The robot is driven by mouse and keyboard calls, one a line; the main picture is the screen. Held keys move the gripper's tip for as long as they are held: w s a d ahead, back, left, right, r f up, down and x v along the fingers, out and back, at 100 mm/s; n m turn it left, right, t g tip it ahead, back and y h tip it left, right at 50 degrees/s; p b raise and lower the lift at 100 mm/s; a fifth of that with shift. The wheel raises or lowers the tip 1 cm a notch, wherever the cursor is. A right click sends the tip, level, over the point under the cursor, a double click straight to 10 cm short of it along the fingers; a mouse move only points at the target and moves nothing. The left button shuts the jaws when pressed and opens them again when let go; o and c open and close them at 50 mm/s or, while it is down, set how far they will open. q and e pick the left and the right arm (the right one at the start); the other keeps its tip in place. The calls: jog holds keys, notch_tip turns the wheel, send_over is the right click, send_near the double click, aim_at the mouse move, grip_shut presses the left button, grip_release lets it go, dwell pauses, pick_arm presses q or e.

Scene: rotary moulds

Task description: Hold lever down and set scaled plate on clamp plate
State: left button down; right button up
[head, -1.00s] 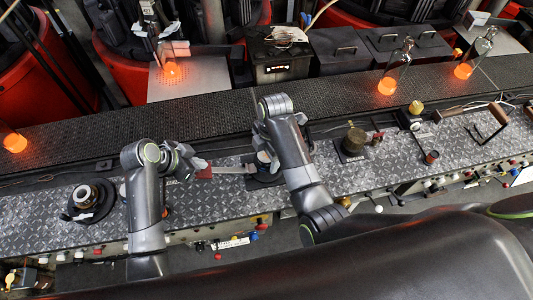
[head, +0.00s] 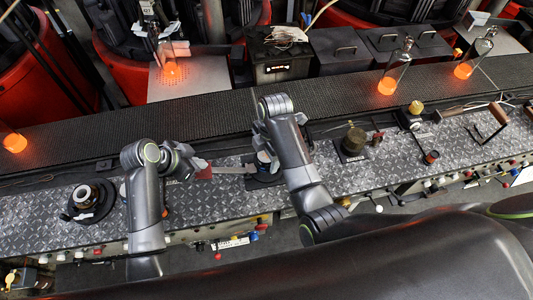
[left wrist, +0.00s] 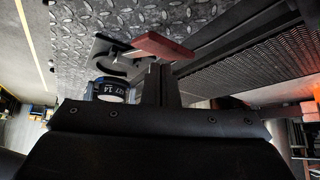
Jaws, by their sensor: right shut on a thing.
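The lever is a flat grey bar (head: 232,169) with a red handle (head: 204,173), and the handle also shows in the left wrist view (left wrist: 165,45). My left gripper (head: 198,163) is at the handle; its fingers (left wrist: 161,70) look shut, with their tips close below it. I cannot tell whether they touch. The clamp plate (head: 258,181) is dark and lies at the bar's right end. My right gripper (head: 266,158) is above it, shut on a round blue-and-white piece, apparently the scaled plate (left wrist: 111,90). My right arm hides much of it in the head view.
A dark round mould base (head: 88,198) stands at the left of the diamond-plate bench (head: 220,200). A conveyor (head: 190,116) runs behind, with glowing glass bottles (head: 388,84). Knobs line the bench's front edge.

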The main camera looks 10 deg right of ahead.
aim_at(226, 169)
pick_arm(q)
jog(key=shift+f, duration=0.1)
pick_arm(e)
jog(key=shift+r, duration=0.1)
pick_arm(q)
jog(key=shift+s+a+f, duration=0.1)
jog(key=shift+a+f, duration=0.1)
jog(key=shift+f, duration=1.05)
jog(key=shift+a+f, duration=0.15)
jog(key=shift+f, duration=1.05)
pick_arm(e)
jog(key=shift+f, duration=0.25)
jog(key=shift+f, duration=0.5)
jog(key=shift+f, duration=0.2)
pick_arm(q)
jog(key=shift+d, duration=0.1)
pick_arm(e)
jog(key=shift+f, duration=0.85)
